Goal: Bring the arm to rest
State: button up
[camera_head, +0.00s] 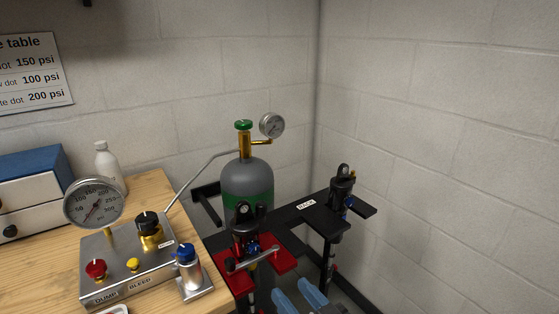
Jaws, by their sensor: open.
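My gripper (299,297) shows at the bottom edge, right of centre, as two light-blue fingers held apart with nothing seen between them. It is in front of and below the red bracket (283,262), which holds a black shock unit with a silver bar across it. I cannot tell how far apart they are. The rest of my arm is mostly cut off by the bottom edge.
A wooden bench (150,190) at left bears a metal gauge panel (120,268), a white bottle (106,160) and a blue-topped cabinet (35,175). A grey-green gas cylinder (247,178) stands behind the red bracket. A black rack (322,218) is at right, near block walls.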

jog(key=s+d+f+m+h, duration=0.1)
jog(key=s+d+f+h, duration=0.2)
jog(key=s+d, duration=0.55)
jog(key=s+d+f+m+h, duration=0.1)
jog(key=s+d+f+h, duration=0.15)
jog(key=s+d, duration=0.6)
jog(key=s+r+m+h, duration=0.1)
jog(key=s+r, duration=0.2)
jog(key=s, duration=0.4)
jog(key=s+d+r+h, duration=0.1)
jog(key=s+r+h, duration=0.15)
jog(key=s, duration=0.45)
jog(key=s+r+m, duration=0.1)
jog(key=s+r, duration=0.3)
jog(key=s, duration=0.3)
jog(key=w+f+m+y, duration=0.1)
jog(key=w+f+m, duration=0.5)
jog(key=w+m, duration=0.25)
jog(key=m+y+p, duration=0.1)
jog(key=m+y, duration=0.8)
jog(key=m, duration=1.4)
send_near(256, 252)
jog(key=x, duration=0.8)
